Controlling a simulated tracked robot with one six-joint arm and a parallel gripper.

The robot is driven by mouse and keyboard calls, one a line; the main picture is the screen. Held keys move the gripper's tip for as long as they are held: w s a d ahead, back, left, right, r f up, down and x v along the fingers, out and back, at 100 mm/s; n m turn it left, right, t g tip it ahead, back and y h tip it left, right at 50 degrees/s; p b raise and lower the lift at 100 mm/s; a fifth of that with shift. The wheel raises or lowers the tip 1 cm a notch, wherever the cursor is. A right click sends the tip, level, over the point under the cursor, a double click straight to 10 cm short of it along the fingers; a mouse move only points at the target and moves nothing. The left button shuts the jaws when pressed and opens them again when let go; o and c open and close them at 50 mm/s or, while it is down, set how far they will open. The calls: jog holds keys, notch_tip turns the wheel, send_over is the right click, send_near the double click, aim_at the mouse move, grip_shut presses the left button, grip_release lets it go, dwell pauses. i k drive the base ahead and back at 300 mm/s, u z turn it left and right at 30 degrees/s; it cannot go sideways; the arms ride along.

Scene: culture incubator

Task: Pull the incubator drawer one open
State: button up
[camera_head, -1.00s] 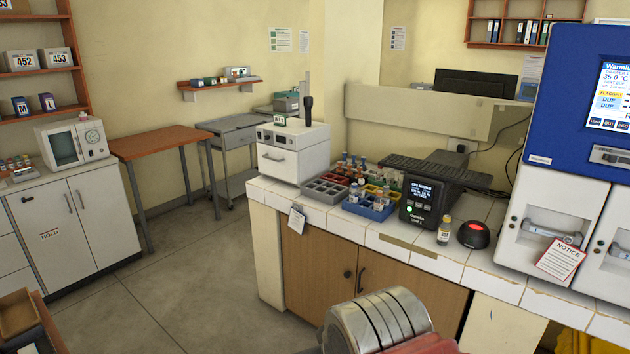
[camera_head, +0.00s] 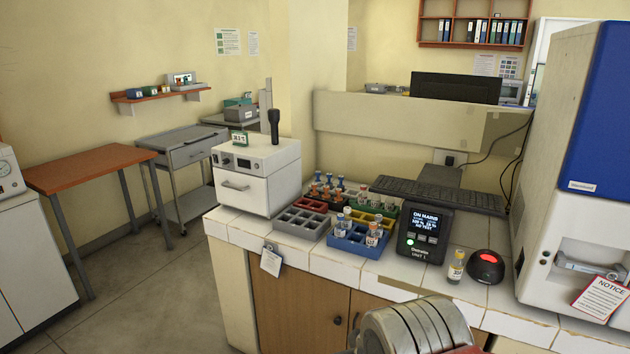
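The large blue and white machine (camera_head: 609,100) stands at the right edge of the bench, partly cut off by the frame. I take it for the incubator. Its white lower front has a recessed bar handle (camera_head: 592,266), with a red and white notice card (camera_head: 603,298) hanging in front of it. No drawer number is readable, and no open drawer shows on this visible part. Its screen is out of view. A ribbed metal part of my arm shows at the bottom. My gripper is not in view.
The tiled bench holds a small white unit with a drawer (camera_head: 255,180), coloured vial racks (camera_head: 357,241), a black display unit (camera_head: 424,235), a lone vial (camera_head: 456,267) and a black device with a red light (camera_head: 486,267). Open floor (camera_head: 140,290) lies left of the bench.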

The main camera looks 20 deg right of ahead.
aim_at(581, 238)
jog(key=z, duration=0.4)
jog(key=i, duration=0.6)
jog(key=z, duration=0.75)
jog(key=i, duration=0.45)
jog(key=z, duration=0.35)
